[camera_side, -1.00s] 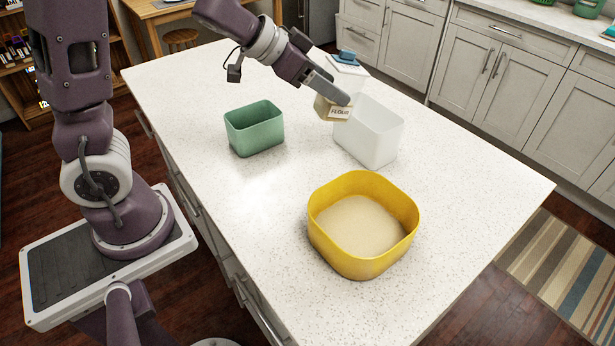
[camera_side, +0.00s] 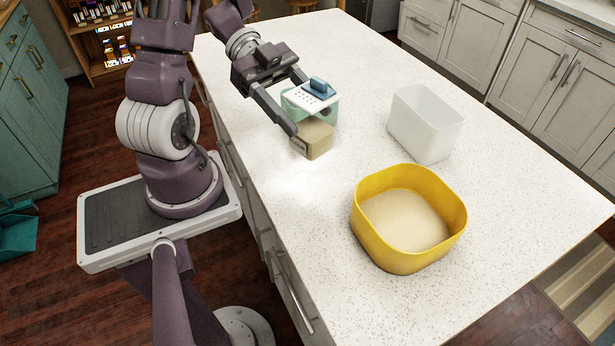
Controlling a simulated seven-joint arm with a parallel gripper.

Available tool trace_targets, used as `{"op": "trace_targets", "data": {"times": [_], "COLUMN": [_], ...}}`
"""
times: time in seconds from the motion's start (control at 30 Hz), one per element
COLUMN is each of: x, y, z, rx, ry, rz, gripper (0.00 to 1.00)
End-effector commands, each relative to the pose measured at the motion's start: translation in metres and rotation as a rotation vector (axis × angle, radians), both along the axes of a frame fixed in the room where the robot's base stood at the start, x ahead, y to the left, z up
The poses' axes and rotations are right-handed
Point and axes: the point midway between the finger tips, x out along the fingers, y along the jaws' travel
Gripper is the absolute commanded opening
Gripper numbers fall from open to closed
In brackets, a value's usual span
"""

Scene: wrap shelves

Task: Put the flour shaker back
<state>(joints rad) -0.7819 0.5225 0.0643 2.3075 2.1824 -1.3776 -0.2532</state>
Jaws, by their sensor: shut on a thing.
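The flour shaker (camera_side: 318,138) has a tan lower part with a label and, above it, a white top with small holes and a blue knob. My gripper (camera_side: 296,103) is shut on the shaker, with a finger on either side, and holds it over the left part of the counter. The shaker looks roughly upright.
A yellow bin (camera_side: 366,230) with pale powder in it stands at the front right on the white speckled counter (camera_side: 335,215). An empty white bin (camera_side: 422,135) stands behind it. The counter between the bins and at the front left is clear.

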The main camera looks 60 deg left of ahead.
Motion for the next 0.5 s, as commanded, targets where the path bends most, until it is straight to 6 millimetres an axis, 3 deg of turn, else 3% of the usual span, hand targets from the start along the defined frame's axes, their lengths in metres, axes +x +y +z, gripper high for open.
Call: {"op": "trace_targets", "data": {"times": [0.2, 0.5], "x": [0.0, 0.0], "y": [0.0, 0.0], "z": [-0.045, -0.094], "rx": [-0.006, -0.002], "ry": [0.007, 0.003], "rz": [0.003, 0.003], "gripper": [0.05, 0.05]}}
